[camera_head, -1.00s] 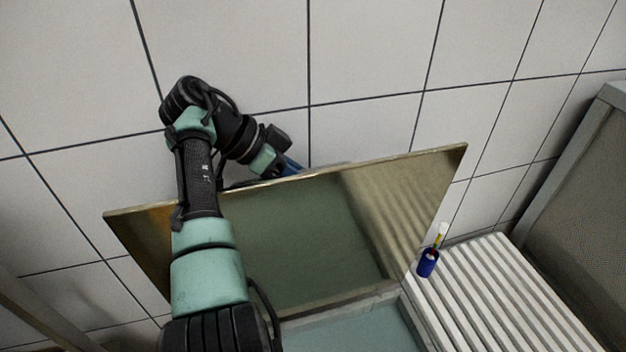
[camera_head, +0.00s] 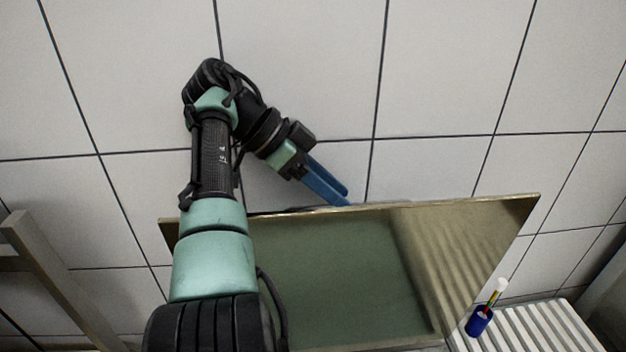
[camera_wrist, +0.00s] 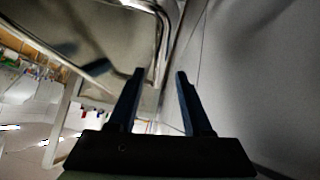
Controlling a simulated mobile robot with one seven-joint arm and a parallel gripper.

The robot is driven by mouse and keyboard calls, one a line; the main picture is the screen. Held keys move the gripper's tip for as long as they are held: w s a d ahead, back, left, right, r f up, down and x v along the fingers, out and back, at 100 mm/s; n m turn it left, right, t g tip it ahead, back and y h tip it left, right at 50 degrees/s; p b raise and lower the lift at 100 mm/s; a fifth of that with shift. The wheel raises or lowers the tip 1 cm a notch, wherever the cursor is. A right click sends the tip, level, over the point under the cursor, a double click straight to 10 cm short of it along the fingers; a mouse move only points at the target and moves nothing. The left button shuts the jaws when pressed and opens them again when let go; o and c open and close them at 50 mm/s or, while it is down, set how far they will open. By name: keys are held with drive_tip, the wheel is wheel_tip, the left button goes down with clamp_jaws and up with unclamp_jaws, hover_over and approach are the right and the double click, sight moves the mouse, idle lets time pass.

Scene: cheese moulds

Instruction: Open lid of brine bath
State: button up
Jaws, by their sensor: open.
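The brine bath's lid (camera_head: 400,270) is a shiny metal panel. It stands raised and tilted up in front of the tiled wall, and its inner face reflects a slatted surface. My gripper (camera_head: 347,198) has blue fingers and is at the lid's top edge, on the wall side. Whether it touches the edge I cannot tell. In the wrist view my gripper (camera_wrist: 160,75) is open, with its two dark fingers apart and nothing held between them. My arm covers the left part of the lid. The bath's basin is out of the head view.
A white slatted surface (camera_head: 540,328) lies to the right of the lid. A small blue container (camera_head: 479,322) with a white-tipped stick stands on it. A white tiled wall (camera_head: 450,70) is close behind my gripper. A metal frame (camera_head: 50,270) stands at the left.

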drive_tip(key=shift+p+v, duration=0.35)
drive_tip(key=shift+v, duration=2.6)
drive_tip(key=shift+s, duration=0.1)
drive_tip(key=shift+r, duration=0.15)
